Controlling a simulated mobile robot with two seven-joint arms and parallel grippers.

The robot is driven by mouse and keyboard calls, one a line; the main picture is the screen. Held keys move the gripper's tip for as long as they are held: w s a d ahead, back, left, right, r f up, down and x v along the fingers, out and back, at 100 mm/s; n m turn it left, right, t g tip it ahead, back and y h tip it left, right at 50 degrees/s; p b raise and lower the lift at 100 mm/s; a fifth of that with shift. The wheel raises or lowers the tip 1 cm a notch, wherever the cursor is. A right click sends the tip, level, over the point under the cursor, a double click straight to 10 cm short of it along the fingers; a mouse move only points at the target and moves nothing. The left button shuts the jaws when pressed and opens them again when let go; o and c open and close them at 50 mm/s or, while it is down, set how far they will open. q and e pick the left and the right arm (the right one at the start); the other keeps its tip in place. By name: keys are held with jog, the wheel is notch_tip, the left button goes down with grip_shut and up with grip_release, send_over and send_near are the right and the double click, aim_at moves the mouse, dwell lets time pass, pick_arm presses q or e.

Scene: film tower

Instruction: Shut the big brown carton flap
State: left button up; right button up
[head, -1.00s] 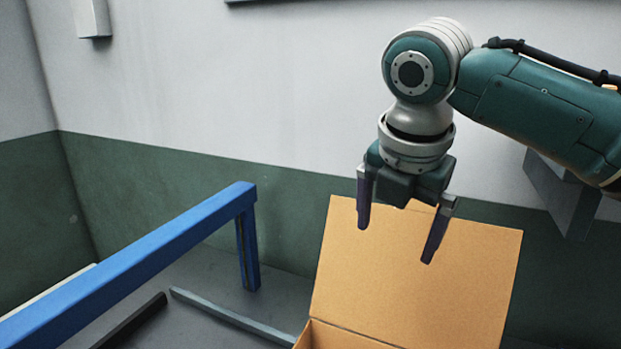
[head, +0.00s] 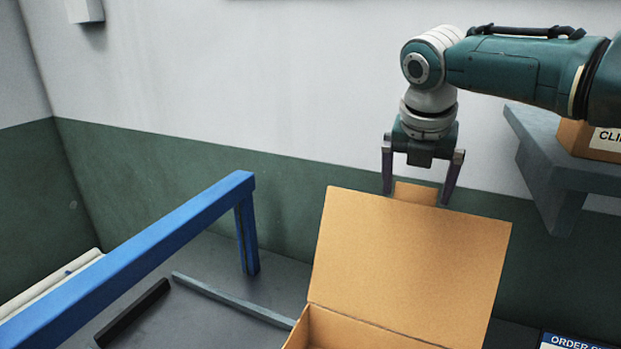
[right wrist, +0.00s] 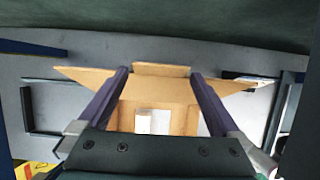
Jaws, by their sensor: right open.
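The big brown carton (head: 350,335) stands at the bottom of the head view, its top open. Its big flap (head: 405,265) stands up, leaning back, with a small tab (head: 416,193) on its upper edge. My right gripper (head: 417,198) is open and empty, pointing down at that upper edge. Its fingers are on either side of the tab, and their tips end at the edge, seemingly behind it; contact cannot be told. In the right wrist view the open carton (right wrist: 185,118) lies below the fingers, with something white (right wrist: 150,122) inside. My left gripper is not in view.
A blue rail (head: 150,250) crosses the left side on a blue post. Dark and grey strips (head: 235,300) lie on the grey surface left of the carton. A grey shelf (head: 555,165) with a small labelled carton (head: 590,140) is at the right. A blue-and-white sign (head: 570,341) is at lower right.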

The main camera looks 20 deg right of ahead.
jog(key=shift+w+f, duration=0.1)
jog(key=shift+f, duration=0.15)
grip_shut()
dwell(0.8)
